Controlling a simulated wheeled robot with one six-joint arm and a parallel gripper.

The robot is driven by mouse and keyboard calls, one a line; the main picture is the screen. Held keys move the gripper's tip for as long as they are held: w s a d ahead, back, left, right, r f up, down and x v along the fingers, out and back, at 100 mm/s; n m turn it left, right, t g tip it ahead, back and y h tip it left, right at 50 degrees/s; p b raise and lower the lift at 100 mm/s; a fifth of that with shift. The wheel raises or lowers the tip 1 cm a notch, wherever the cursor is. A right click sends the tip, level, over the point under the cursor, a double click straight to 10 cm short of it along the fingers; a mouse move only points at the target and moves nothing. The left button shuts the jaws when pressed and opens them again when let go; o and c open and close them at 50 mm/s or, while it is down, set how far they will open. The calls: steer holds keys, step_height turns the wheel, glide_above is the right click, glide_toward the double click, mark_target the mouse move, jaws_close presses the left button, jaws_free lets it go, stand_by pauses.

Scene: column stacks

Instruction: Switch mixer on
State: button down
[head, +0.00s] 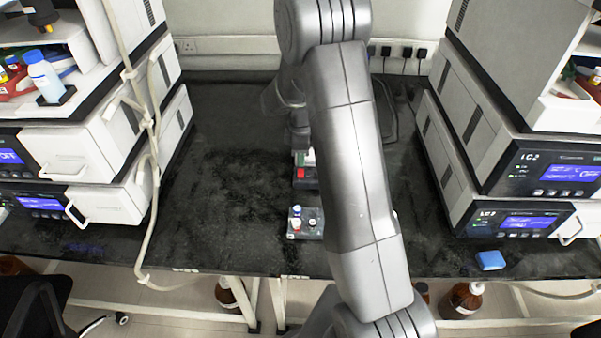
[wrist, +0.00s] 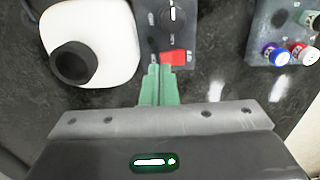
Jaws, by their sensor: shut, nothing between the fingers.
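The mixer shows in the wrist view as a dark control panel (wrist: 160,28) with a round knob (wrist: 172,15) and a red rocker switch (wrist: 174,58) at its near edge. In the head view the red switch (head: 300,173) shows beside my arm, which hides much of the mixer. My gripper (wrist: 158,70) has green fingers, shut together with nothing between them. Their tips overlap the panel's near edge at the left side of the red switch. I cannot tell whether they touch it. Whether the switch is on or off is unclear.
A white rounded body with a black cup (wrist: 74,64) is left of the panel in the wrist view. A small grey rack (head: 305,224) with several vials stands nearby. Instrument stacks flank the bench, with a blue item (head: 490,260) at right. The bench's left-middle (head: 225,150) is clear.

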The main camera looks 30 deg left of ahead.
steer(key=shift+f+b, duration=0.75)
steer(key=shift+f, duration=0.35)
stand_by(0.8)
steer(key=shift+r, duration=0.1)
steer(key=shift+r+p, duration=1.55)
steer(key=shift+r, duration=0.95)
steer(key=shift+d, duration=0.1)
